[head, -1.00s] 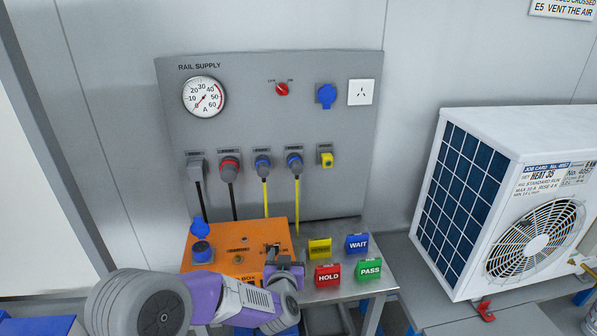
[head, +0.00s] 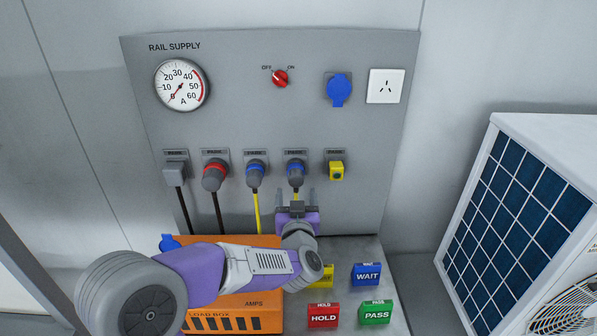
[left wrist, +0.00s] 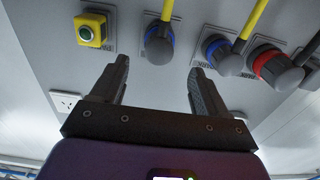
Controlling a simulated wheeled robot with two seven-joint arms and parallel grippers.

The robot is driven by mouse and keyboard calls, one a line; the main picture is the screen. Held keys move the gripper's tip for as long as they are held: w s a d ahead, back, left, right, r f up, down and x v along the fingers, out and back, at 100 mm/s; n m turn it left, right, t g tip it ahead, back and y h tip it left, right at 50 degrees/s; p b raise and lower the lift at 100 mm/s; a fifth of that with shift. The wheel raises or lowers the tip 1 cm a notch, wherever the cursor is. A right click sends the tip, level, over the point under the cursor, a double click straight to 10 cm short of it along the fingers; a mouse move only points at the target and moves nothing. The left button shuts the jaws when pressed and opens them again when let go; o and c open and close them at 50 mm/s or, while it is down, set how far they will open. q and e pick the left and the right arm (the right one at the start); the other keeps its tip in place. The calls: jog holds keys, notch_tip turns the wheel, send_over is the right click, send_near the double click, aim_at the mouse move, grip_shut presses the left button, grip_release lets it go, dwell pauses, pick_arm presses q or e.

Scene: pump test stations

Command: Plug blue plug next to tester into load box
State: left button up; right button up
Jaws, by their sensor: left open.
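Two blue-ringed grey plugs with yellow cables sit in the park sockets of the grey panel: a left one (head: 256,172) and a right one (head: 294,170) beside the small yellow unit (head: 336,170). My left gripper (head: 297,192) is open and empty, just below the right blue plug, its fingers pointing up at the panel. In the left wrist view this plug (left wrist: 158,46) shows beyond the gap between the fingertips (left wrist: 158,72), apart from them. The orange load box (head: 262,302) is partly hidden by my left arm; its blue cap (head: 169,243) shows at its back left. My right gripper is out of view.
A black plug (head: 175,175) and a red-ringed plug (head: 214,174) are parked further left. Red HOLD (head: 323,315), green PASS (head: 376,312), blue WAIT (head: 366,274) and a partly hidden yellow block stand right of the load box. A white unit (head: 545,128) stands at right.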

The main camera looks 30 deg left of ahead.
aim_at(296, 183)
pick_arm(q)
jog(key=shift+p+x, duration=0.4)
jog(key=shift+x, duration=4.25)
jog(key=shift+d, duration=0.15)
grip_shut()
jog(key=shift+v, duration=3)
